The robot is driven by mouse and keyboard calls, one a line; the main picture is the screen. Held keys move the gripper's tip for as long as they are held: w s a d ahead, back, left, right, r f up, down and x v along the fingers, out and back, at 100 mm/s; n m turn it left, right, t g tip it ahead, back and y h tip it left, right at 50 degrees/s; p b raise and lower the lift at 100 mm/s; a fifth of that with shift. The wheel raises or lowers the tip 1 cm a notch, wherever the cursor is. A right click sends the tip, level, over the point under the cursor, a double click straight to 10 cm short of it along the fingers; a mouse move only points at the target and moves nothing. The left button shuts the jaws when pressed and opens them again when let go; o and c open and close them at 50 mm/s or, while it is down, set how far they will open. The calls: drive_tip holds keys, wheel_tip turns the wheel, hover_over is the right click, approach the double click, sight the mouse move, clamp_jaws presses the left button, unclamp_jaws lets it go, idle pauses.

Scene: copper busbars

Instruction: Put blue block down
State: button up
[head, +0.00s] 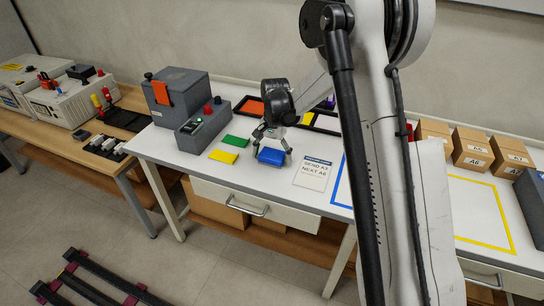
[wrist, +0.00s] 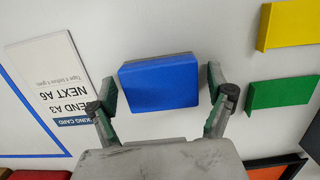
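The blue block (head: 271,156) is at the white table's front part, between the fingers of my gripper (head: 271,147). In the wrist view the blue block (wrist: 159,82) lies flat-side up between the two fingertips of my gripper (wrist: 162,88). A gap shows between the block and the right finger. The left finger is very close to the block's other side; I cannot tell if it touches. My gripper is open around the block. The block appears to rest on the table, though its underside is hidden.
Yellow (head: 223,156) and green (head: 236,141) blocks lie left of the blue block. A white card (head: 313,174) lies to its right. A grey box with buttons (head: 203,125) stands behind left. A black-framed tray (head: 325,123) lies behind. A blue outline (head: 338,189) is further right.

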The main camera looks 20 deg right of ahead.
sight(273, 152)
wheel_tip(273, 152, up, 12)
drive_tip(key=w+p, duration=0.1)
drive_tip(key=p, duration=0.1)
drive_tip(key=s+r+n+t, duration=0.2)
drive_tip(key=s+r, duration=0.6)
drive_tip(key=r, duration=0.1)
drive_tip(key=s+r+n+t, duration=0.2)
drive_tip(key=s+r, duration=0.1)
drive_tip(key=s, duration=0.5)
drive_tip(key=s+r+n+t, duration=0.1)
drive_tip(key=s+r+t, duration=0.15)
drive_tip(key=s, duration=0.45)
drive_tip(key=s+f+n+t, duration=0.2)
drive_tip(key=s, duration=0.8)
drive_tip(key=shift+s+f+h, duration=0.3)
drive_tip(key=shift+s+h, duration=0.05)
drive_tip(key=shift+h, duration=0.05)
drive_tip(key=shift+d, duration=0.1)
drive_tip(key=shift+c, duration=0.5)
drive_tip(key=c, duration=0.3)
